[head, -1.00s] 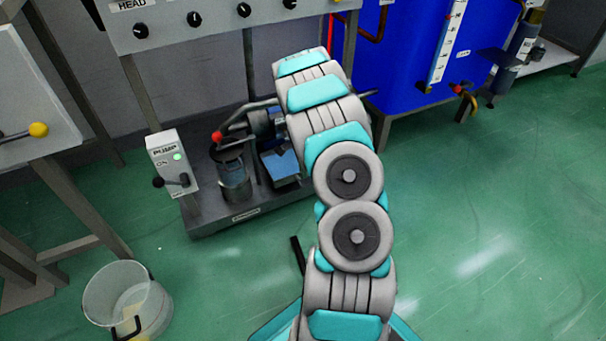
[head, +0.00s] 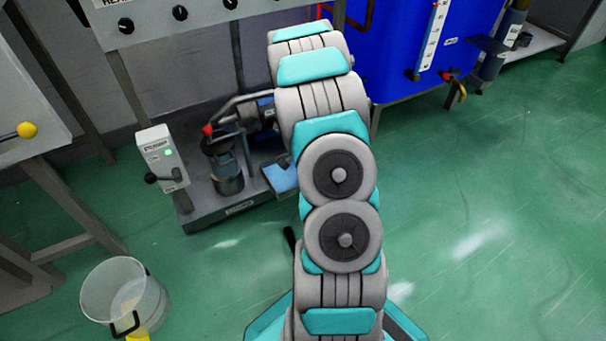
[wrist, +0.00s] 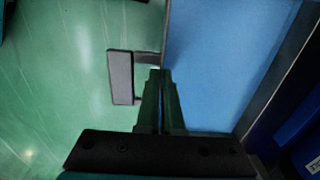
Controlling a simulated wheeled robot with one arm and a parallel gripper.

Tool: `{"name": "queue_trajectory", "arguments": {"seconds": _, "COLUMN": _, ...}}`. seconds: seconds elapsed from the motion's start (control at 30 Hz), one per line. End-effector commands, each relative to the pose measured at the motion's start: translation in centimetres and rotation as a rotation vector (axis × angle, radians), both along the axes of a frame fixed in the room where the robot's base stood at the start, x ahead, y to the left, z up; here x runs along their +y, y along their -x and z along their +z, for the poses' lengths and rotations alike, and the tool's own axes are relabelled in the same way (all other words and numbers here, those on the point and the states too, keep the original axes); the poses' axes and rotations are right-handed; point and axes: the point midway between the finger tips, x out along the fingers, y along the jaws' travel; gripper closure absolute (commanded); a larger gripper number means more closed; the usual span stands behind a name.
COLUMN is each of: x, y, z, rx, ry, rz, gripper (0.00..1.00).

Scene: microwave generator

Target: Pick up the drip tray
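The drip tray (head: 281,178) shows in the head view as a small blue-topped tray at the front of the pump base, partly hidden by my arm. In the wrist view the tray (wrist: 225,65) fills the right, a flat blue surface with a thin grey rim. A grey handle (wrist: 120,77) sticks out from its left side. My gripper (wrist: 160,73) has its dark fingers close together at the tray's left edge, beside the handle, and appears shut on that edge. In the head view my gripper is hidden behind my arm.
A grey pump base (head: 215,212) carries a metal cylinder (head: 228,180) and a red-tipped lever (head: 208,130). A pump switch box (head: 160,158) stands at its left. A clear bucket (head: 125,295) is on the floor. A blue tank (head: 420,50) stands behind right. Green floor is clear at right.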

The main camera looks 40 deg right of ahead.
Motion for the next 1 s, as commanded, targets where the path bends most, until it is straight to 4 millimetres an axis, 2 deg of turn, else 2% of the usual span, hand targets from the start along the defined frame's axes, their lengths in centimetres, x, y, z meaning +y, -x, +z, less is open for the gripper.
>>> {"name": "queue_trajectory", "arguments": {"seconds": 0.1, "x": 0.4, "y": 1.3, "z": 0.2, "rx": 0.001, "ry": -0.001, "rz": -0.001, "gripper": 1.00}}
{"name": "queue_trajectory", "arguments": {"seconds": 0.5, "x": 1.3, "y": 4.3, "z": 0.5, "rx": -0.001, "ry": 0.001, "rz": -0.001, "gripper": 1.00}}
{"name": "queue_trajectory", "arguments": {"seconds": 1.0, "x": 1.7, "y": 5.3, "z": 0.6, "rx": -0.001, "ry": 0.000, "rz": 0.004, "gripper": 1.00}}
